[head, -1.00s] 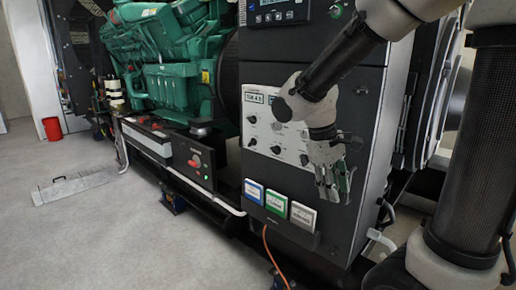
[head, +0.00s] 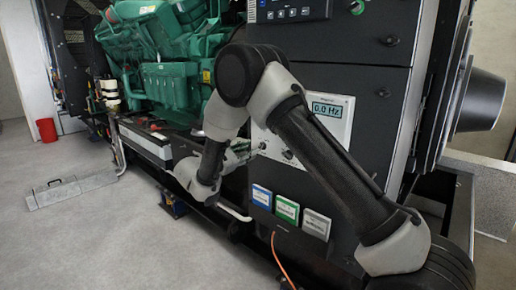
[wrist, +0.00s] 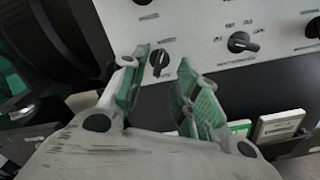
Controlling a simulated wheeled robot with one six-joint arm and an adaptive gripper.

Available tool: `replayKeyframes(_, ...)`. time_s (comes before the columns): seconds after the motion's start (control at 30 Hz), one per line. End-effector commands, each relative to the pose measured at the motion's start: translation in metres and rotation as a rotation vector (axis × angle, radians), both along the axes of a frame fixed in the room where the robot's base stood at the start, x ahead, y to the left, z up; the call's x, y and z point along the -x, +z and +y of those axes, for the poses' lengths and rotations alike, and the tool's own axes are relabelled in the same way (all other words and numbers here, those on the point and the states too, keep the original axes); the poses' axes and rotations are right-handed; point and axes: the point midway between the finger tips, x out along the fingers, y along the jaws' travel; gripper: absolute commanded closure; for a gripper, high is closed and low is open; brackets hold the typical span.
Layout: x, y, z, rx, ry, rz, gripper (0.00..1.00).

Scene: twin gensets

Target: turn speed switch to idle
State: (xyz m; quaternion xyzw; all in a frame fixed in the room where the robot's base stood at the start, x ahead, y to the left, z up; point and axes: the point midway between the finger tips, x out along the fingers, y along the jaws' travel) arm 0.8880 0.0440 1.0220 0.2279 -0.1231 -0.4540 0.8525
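The light control panel (head: 345,110) on the black cabinet carries several black rotary knobs. In the wrist view one small knob (wrist: 160,60) shows between the fingertips of my gripper (wrist: 163,64). A larger knob (wrist: 240,42) sits to its right. The panel lettering is too small to read, so I cannot tell which knob is the speed switch. My gripper is open, with green finger pads either side of the small knob; I cannot tell whether they touch it. In the head view my gripper (head: 240,152) is at the panel's left edge, partly hidden by my arm.
A display (head: 327,110) reads 0.0 Hz. Blue, green and grey label boxes (head: 288,209) sit below the panel. The green engine (head: 165,85) stands to the left. An orange cable (head: 280,262) hangs down. The grey floor (head: 120,240) at left is mostly clear.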

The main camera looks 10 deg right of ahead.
Motion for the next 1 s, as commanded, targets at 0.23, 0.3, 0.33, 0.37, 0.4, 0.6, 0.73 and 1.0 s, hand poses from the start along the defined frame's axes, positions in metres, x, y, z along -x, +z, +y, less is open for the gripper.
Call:
replayKeyframes(0.23, -0.023, 0.0, -0.036, -0.002, -0.003, 0.001, 0.69)
replayKeyframes(0.3, -0.027, 0.0, -0.042, -0.002, -0.002, 0.001, 0.69)
replayKeyframes(0.33, -0.028, 0.0, -0.044, -0.002, -0.002, 0.001, 0.69)
replayKeyframes(0.37, -0.029, 0.0, -0.046, -0.002, -0.003, 0.002, 0.69)
replayKeyframes(0.4, -0.03, 0.0, -0.047, -0.002, -0.003, 0.002, 0.69)
replayKeyframes(0.6, -0.031, 0.0, -0.048, -0.003, -0.002, 0.002, 0.69)
replayKeyframes(0.73, -0.031, 0.0, -0.048, -0.003, -0.002, 0.002, 0.8)
replayKeyframes(1.0, -0.031, 0.0, -0.048, -0.003, -0.002, 0.002, 1.0)
